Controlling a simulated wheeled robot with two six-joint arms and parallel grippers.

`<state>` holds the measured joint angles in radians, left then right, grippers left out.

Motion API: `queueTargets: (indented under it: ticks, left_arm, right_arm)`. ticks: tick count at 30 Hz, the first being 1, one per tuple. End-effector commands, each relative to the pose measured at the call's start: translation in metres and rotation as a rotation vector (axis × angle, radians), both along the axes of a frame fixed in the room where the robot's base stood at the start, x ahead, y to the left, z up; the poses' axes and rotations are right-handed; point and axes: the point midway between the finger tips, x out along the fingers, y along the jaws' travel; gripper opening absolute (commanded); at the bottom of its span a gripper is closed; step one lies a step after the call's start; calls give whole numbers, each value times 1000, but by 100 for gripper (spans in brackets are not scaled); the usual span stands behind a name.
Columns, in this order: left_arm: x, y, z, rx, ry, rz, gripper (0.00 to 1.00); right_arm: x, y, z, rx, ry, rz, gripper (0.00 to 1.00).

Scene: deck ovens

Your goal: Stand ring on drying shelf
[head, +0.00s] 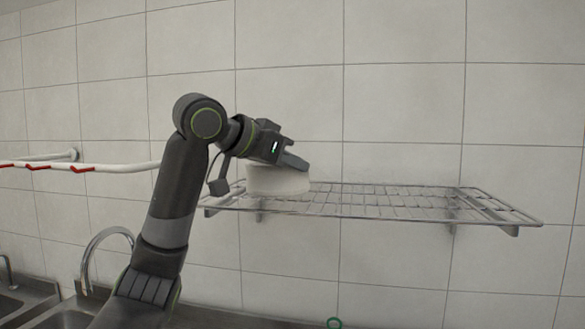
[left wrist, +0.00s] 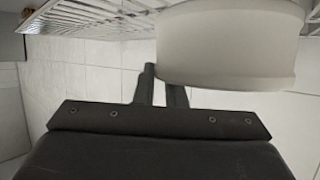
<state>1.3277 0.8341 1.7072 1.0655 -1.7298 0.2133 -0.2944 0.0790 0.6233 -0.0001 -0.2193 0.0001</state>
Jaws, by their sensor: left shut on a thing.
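The ring (head: 277,181) is white, wide and smooth, and sits level at the left end of the wire drying shelf (head: 420,203). My left gripper (head: 296,163) is shut on the ring at its upper edge. In the left wrist view the ring (left wrist: 228,45) fills the upper right, beside the gripper fingers (left wrist: 160,85), with the shelf wires (left wrist: 85,18) along the top. I cannot tell whether the ring's underside touches the wires. My right gripper is not in view.
The shelf is empty to the right of the ring. A pale rail with red hooks (head: 79,169) is on the tiled wall at left. Below are a curved tap (head: 105,237) and a sink (head: 70,318).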

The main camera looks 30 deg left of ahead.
Motion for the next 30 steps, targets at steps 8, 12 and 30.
queueTargets:
  ticks: [8,12,30]
  left_arm:
    - [0,0,-12,-1,-2,0,0]
    - [0,0,-12,0,-1,0,0]
    - [-9,4,-8,0,-3,1,33]
  right_arm:
    - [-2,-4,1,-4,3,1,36]
    - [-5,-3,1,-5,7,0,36]
    - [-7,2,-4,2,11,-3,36]
